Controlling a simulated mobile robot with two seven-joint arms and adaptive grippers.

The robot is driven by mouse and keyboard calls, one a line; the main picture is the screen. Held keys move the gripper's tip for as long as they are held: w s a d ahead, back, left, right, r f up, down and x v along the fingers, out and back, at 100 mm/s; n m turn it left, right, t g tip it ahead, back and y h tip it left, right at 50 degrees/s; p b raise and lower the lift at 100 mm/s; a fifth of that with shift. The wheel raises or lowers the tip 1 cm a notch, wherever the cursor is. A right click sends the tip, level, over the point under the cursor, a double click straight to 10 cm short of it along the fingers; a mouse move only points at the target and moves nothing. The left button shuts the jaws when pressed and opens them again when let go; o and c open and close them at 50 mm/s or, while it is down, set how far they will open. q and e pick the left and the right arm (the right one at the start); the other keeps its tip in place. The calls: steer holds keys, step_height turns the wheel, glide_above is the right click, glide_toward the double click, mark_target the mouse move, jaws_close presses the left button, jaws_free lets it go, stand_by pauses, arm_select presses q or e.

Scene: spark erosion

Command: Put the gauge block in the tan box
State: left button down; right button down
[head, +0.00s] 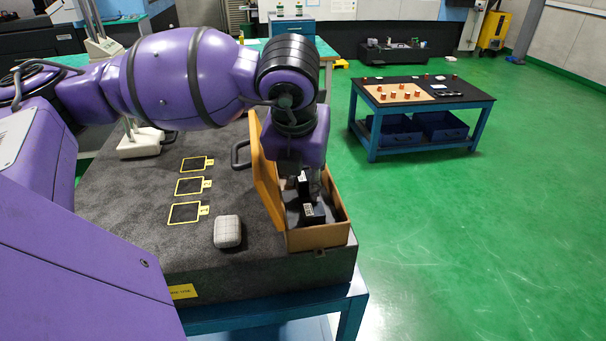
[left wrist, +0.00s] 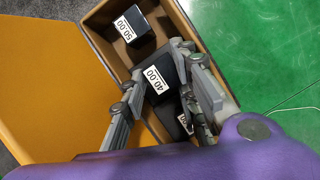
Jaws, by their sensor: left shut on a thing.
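The tan box (head: 318,237) stands at the right end of the dark granite slab, its lid (head: 268,180) swung open to the left. My left gripper (left wrist: 160,62) reaches down into the box and is shut on a dark gauge block labelled 40.00 (left wrist: 158,82). Another dark block labelled 50.00 (left wrist: 128,22) sits in the box's top end in the left wrist view. A third dark block (left wrist: 185,122) is partly hidden by a finger there. In the head view, a dark block (head: 313,213) shows near the box's near end. I cannot tell whether the held block touches the box floor.
Several yellow-outlined rectangles (head: 185,212) mark the slab, left of the box. A pale grey rounded object (head: 228,231) lies beside the lid. A black handle (head: 240,153) is near the lid. A blue-framed table (head: 455,92) stands back right, with open green floor between.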

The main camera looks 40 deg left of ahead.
arm_select(q)
steer(key=shift+f+b, duration=0.35)
steer(key=shift+f, duration=0.15)
steer(key=c, duration=1.8)
jaws_free()
steer(key=o, duration=0.4)
steer(key=shift+o, duration=0.2)
arm_select(e)
steer(key=shift+w+a+f, duration=0.2)
steer(key=shift+w, duration=0.3)
